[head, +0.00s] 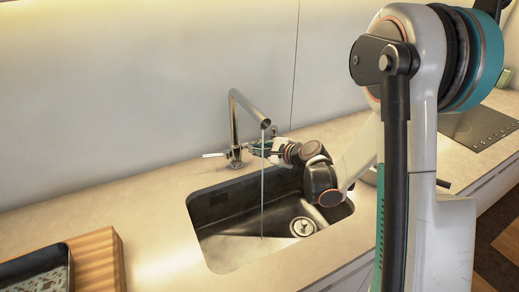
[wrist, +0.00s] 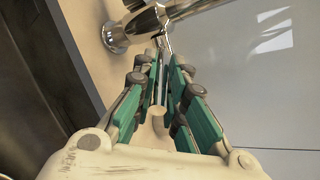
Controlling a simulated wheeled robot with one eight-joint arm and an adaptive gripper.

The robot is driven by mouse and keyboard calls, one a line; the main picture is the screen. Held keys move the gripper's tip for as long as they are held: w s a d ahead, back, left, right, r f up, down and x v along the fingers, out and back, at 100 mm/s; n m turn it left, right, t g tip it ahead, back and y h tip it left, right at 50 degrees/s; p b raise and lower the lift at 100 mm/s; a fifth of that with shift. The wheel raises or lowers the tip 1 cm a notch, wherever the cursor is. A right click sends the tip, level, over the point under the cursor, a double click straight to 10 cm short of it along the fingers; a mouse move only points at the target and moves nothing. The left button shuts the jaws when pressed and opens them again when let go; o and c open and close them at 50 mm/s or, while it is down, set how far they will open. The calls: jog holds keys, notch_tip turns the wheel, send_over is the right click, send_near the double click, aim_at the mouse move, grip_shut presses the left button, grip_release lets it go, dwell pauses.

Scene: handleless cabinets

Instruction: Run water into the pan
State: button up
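The tap (head: 235,120) stands behind the sink, with its spout angled over the basin. A thin stream of water (head: 262,195) falls from the spout to the bottom of the dark sink (head: 225,205). My gripper (head: 262,147) is close to the tap, beside the stream. In the wrist view its teal-padded fingers (wrist: 159,75) point toward the tap (wrist: 117,38), with a narrow gap between them; whether they hold anything is unclear. A dark handle (head: 443,183), possibly the pan's, shows right of the sink; my arm hides the rest.
A round drain (head: 302,227) is in the sink bottom. A wooden board (head: 97,260) with a dark tray (head: 35,272) lies at the front left. A cooktop (head: 480,127) is at the far right. The counter (head: 145,205) left of the sink is clear.

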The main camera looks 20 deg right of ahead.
jog(key=o, duration=0.4)
jog(key=v, duration=1.2)
